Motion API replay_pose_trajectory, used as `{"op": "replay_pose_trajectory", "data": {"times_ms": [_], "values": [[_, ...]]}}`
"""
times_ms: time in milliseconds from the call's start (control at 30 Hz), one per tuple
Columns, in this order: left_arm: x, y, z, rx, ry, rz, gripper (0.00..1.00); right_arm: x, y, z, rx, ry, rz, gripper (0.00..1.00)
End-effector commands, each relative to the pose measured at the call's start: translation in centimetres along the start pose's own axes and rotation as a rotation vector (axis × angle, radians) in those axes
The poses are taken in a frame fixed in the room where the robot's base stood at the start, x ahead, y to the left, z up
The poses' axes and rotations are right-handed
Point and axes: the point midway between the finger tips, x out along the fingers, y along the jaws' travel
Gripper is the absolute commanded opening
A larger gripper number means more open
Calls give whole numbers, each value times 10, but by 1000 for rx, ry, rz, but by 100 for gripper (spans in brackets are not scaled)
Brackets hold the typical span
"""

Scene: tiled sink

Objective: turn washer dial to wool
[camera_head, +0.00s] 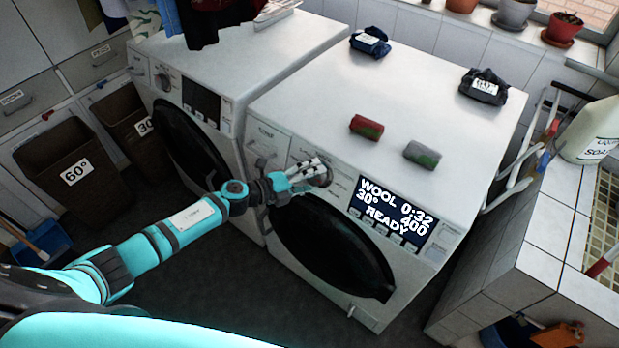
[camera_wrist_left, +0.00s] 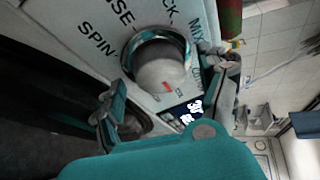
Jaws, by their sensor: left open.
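The front washer (camera_head: 300,232) has a dark display (camera_head: 397,217) that reads WOOL, 30°, 0:32, 400 and READY. Its dial (camera_head: 323,176) is partly hidden by my left gripper (camera_head: 308,174), which is open at the panel. In the left wrist view the dial (camera_wrist_left: 160,62) is a round silver knob with a small red mark on its lower side. The left gripper's fingers (camera_wrist_left: 168,88) are spread to either side of the knob, with gaps visible between them and it. Labels such as SPIN show around the dial. My right gripper is not in view.
A red-green sponge (camera_head: 366,127), a grey-green sponge (camera_head: 421,154) and two dark cloth bundles (camera_head: 370,42) lie on the washer top. A second machine (camera_head: 228,60) stands to the left, with brown baskets (camera_head: 75,168) beyond. A tiled counter (camera_head: 545,235) is at the right.

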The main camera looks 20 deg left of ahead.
Motion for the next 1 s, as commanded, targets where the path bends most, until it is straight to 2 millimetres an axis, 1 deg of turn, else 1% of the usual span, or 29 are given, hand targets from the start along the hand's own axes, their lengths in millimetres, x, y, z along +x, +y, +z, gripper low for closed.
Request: {"op": "replay_pose_trajectory", "data": {"times_ms": [167, 400, 500, 600, 733, 1000], "values": [[-24, 2, 0, 1, 0, 4, 76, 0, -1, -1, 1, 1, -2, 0], [-76, 2, -1, 1, 2, 5, 76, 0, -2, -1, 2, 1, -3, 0], [-95, 2, -1, -1, 1, 5, 76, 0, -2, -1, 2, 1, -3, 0], [-108, 2, 0, -1, 0, 4, 76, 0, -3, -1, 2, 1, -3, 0], [-117, 1, 0, -1, 0, 3, 76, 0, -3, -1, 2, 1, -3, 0], [-119, 0, 0, 0, 0, 1, 76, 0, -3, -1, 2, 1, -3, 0]]}}
